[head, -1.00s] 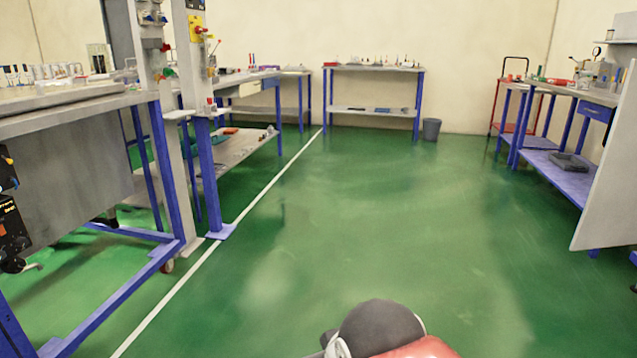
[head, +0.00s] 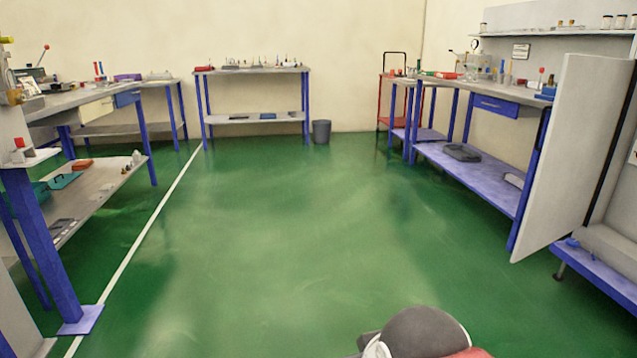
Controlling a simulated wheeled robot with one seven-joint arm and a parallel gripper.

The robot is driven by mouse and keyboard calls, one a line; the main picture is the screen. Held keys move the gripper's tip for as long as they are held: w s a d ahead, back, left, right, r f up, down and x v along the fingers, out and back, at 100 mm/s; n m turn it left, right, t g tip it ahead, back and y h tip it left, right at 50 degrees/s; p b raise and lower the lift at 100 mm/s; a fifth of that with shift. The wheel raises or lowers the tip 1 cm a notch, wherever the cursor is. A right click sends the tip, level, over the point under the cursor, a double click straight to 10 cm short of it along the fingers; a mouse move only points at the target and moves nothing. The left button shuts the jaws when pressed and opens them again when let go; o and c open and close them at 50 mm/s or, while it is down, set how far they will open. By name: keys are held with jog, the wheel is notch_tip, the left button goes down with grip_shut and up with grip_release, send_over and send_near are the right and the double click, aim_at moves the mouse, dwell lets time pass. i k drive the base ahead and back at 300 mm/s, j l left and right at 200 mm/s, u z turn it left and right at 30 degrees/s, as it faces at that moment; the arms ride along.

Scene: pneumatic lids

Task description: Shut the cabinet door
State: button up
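The cabinet door (head: 567,160) is a tall light grey panel at the right of the head view. It stands open, swung out from the cabinet (head: 607,245), whose interior shows partly behind it at the right edge. My gripper is not in view; only a dark rounded part of my arm shows at the bottom, well apart from the door.
Workbenches with blue legs stand at left (head: 88,190), at the back (head: 252,72) and at right (head: 480,185). A grey bin (head: 321,131) and a red trolley (head: 393,90) stand by the back wall. The green floor (head: 290,240) in the middle is clear.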

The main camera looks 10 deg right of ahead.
aim_at(591, 90)
jog(key=i+j+z, duration=0.1)
jog(key=i+z, duration=0.25)
jog(key=z, duration=0.15)
jog(key=i+j+z, duration=0.25)
jog(key=z, duration=0.2)
jog(key=i+j+z, duration=0.35)
jog(key=z, duration=0.15)
jog(key=i+j+z, duration=0.3)
jog(key=j+z, duration=0.15)
jog(key=i+j+z, duration=0.8)
jog(key=j, duration=0.2)
jog(key=i+l, duration=0.1)
jog(key=i, duration=0.25)
jog(key=i+u, duration=0.1)
jog(key=i, duration=0.25)
